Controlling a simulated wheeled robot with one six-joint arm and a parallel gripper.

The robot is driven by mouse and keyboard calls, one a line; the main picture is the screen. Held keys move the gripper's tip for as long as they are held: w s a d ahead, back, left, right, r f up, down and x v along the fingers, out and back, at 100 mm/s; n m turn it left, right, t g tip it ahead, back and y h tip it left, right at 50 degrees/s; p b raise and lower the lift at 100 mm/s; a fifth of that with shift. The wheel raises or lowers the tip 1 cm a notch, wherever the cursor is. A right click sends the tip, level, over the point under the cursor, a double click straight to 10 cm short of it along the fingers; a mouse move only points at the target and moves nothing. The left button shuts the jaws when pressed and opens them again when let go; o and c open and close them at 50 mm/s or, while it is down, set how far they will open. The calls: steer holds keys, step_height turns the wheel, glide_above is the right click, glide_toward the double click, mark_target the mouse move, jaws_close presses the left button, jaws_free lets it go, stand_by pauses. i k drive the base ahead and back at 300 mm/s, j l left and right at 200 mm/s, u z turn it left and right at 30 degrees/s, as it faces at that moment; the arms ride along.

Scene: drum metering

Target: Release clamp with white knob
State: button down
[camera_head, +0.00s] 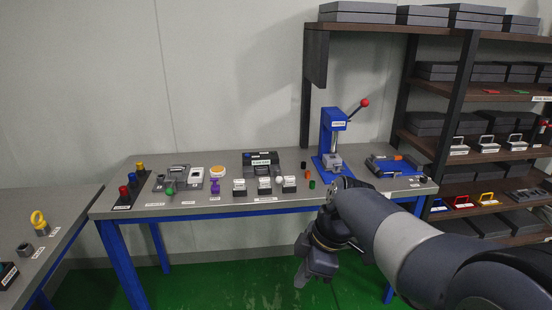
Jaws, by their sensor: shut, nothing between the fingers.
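A small round white knob (279,180) shows near the front of the grey, blue-legged workbench (225,205). It sits between two white-topped dark blocks; the clamp body it belongs to is too small to make out. My gripper (303,282) hangs below and in front of the bench's front edge, pointing down, well apart from the knob. It is shut and empty. A green knob (169,190) and a purple knob (215,187) stand further left on the bench.
A blue press (334,140) with a red-tipped lever stands behind my arm. A dark box with a display (260,163) is at the bench's back. Shelves (465,85) rise at right; another table (62,215) is at left. Green floor (215,285) is clear.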

mark_target(278, 181)
steer(key=i, duration=2.1)
steer(key=u, duration=0.35)
